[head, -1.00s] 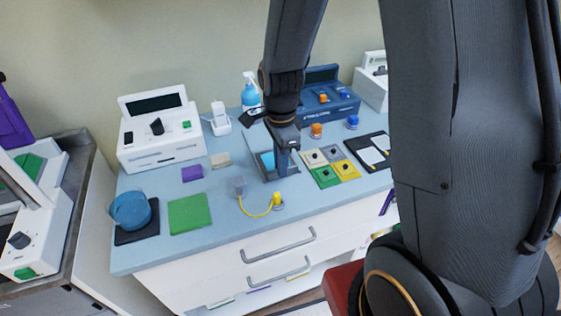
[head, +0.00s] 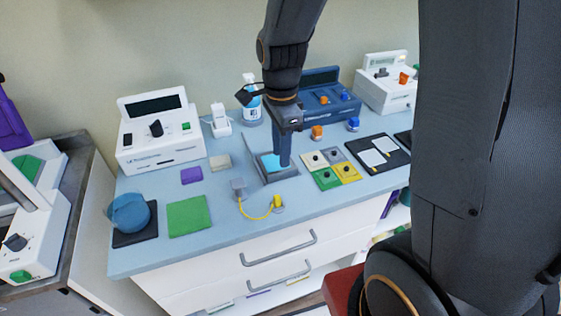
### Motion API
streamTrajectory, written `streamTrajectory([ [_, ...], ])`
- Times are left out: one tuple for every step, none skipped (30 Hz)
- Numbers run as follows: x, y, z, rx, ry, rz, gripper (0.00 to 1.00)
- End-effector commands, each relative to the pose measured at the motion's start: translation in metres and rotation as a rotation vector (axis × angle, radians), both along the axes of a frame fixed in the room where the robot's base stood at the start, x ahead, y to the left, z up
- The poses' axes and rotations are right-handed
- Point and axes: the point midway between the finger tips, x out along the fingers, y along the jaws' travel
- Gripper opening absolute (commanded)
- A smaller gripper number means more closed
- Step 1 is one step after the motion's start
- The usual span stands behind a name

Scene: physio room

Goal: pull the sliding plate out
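What looks like the sliding plate is a light blue panel (head: 270,161) in a dark grey frame (head: 278,178) lying on the blue bench top, near its middle. My gripper (head: 284,163) points down over the right side of this panel, and its fingers hide part of it. The fingertips are at or just above the panel; I cannot tell whether they touch it. The fingers appear as one dark block, so I cannot tell whether they are open or shut on something.
Right of the frame are several coloured tiles (head: 324,179) and a black board (head: 377,152). In front is a yellow cable (head: 256,215) with a grey block (head: 238,187). Behind are a bottle (head: 252,109) and a dark blue device (head: 325,100). Bare bench top lies front right.

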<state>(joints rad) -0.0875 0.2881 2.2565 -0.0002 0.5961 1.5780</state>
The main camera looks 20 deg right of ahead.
Motion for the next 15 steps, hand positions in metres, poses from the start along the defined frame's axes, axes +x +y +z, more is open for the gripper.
streamTrajectory([
  [0.001, 0.000, 0.007, 0.000, -0.003, 0.000, 0.28],
  [0.001, 0.000, 0.010, 0.000, -0.003, 0.000, 0.28],
  [0.001, 0.000, 0.014, 0.000, -0.003, 0.000, 0.28],
  [0.001, 0.000, 0.016, 0.000, -0.001, 0.000, 0.28],
  [0.001, 0.000, 0.018, 0.000, -0.001, 0.000, 0.28],
  [0.001, 0.000, 0.020, 0.000, -0.001, 0.000, 0.28],
  [0.001, 0.000, 0.021, 0.000, -0.001, 0.000, 0.28],
  [0.000, 0.000, 0.022, 0.000, -0.001, 0.000, 0.28],
  [0.000, 0.000, 0.022, 0.000, -0.001, 0.000, 0.28],
  [0.000, 0.000, 0.023, 0.000, 0.000, 0.000, 0.28],
  [0.000, 0.000, 0.023, 0.000, 0.000, 0.000, 0.28],
  [0.000, 0.000, 0.023, 0.000, 0.000, 0.000, 0.28],
  [0.000, 0.000, 0.023, 0.000, 0.000, 0.000, 0.28],
  [0.000, 0.000, 0.023, 0.000, 0.000, 0.000, 0.28],
  [0.000, 0.000, 0.023, 0.000, 0.000, 0.000, 0.28],
])
